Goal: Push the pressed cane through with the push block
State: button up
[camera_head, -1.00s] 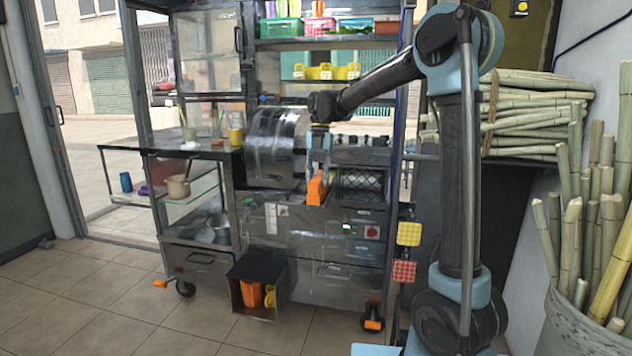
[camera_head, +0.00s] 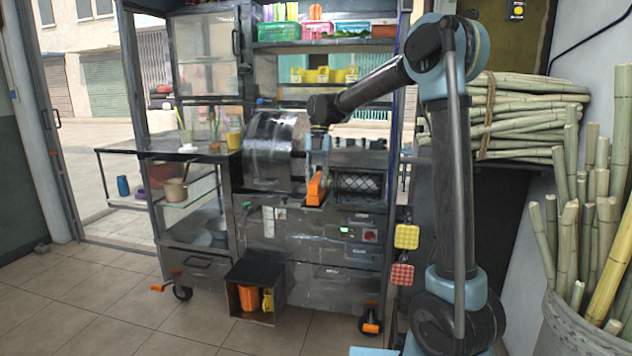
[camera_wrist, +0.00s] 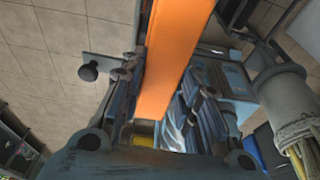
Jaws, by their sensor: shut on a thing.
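The orange push block (camera_head: 315,187) is upright at the front of the press, beside the right side of the metal drum housing (camera_head: 272,148). My gripper (camera_head: 318,160) points down from the arm and is shut on the block's upper part. In the wrist view, the orange block (camera_wrist: 172,55) runs up between the fingers of my gripper (camera_wrist: 155,100). The pressed cane cannot be made out in either view. The rollers are hidden by the housing.
A dark mesh tray (camera_head: 361,186) sits just right of the block. Bundled canes (camera_head: 525,115) lie at the right, above a cane-filled bucket (camera_head: 585,325). The tiled floor in front is clear.

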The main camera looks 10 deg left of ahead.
aim_at(314, 182)
jog(key=shift+s+a+r, duration=0.1)
jog(key=shift+s, duration=1.05)
jog(key=shift+s+a, duration=0.1)
jog(key=shift+s, duration=1.05)
jog(key=s+r, duration=0.3)
jog(key=r, duration=0.6)
jog(key=shift+f, duration=0.1)
